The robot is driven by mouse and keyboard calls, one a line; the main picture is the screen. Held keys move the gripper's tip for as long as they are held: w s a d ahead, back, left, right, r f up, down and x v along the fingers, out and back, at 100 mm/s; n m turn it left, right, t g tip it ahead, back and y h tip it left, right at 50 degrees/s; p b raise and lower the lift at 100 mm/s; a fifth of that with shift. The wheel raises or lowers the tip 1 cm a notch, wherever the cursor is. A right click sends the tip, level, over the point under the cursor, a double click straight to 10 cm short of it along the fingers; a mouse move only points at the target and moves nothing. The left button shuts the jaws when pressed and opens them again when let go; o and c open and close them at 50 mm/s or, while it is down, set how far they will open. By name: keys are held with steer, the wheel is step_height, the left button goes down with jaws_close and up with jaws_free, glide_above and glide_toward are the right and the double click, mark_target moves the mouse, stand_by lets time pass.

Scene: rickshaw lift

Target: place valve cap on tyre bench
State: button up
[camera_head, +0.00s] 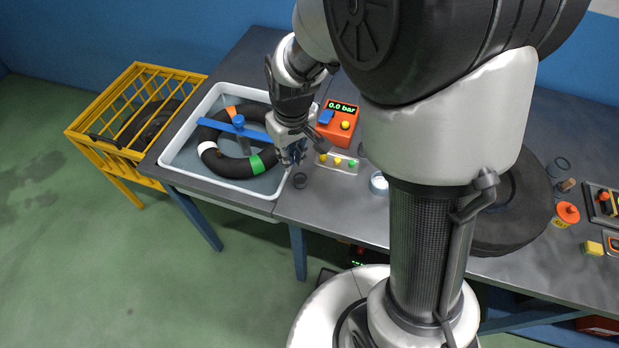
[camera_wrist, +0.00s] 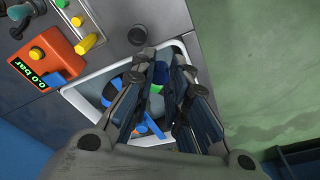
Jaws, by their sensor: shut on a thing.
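My gripper (camera_head: 293,156) hangs over the right end of the white water tub, near the edge of the grey tyre bench (camera_head: 330,205). In the wrist view its fingers (camera_wrist: 163,68) are close together and shut on a small dark thing, which I take to be the valve cap; the fingers hide most of it. A small dark round dish or cup (camera_head: 300,180) stands on the bench just below and right of the gripper; it also shows in the wrist view (camera_wrist: 137,35). I cannot see into it clearly.
The tub (camera_head: 180,150) holds a black ring tube with coloured bands under a blue clamp. An orange gauge box (camera_head: 338,122) reads 0.0 bar. A tray of coloured plugs (camera_head: 338,161), a pale round tin (camera_head: 379,183) and a large tyre (camera_head: 510,200) stand to the right.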

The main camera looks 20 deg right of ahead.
mark_target(293, 200)
step_height(293, 200, down, 19)
steer(key=b, duration=0.5)
steer(key=shift+w+r, duration=0.1)
steer(key=shift+r, duration=0.05)
steer(key=shift+f+b, duration=0.25)
steer(key=shift+b, duration=0.15)
steer(key=o, duration=0.4)
steer(key=shift+r, duration=0.1)
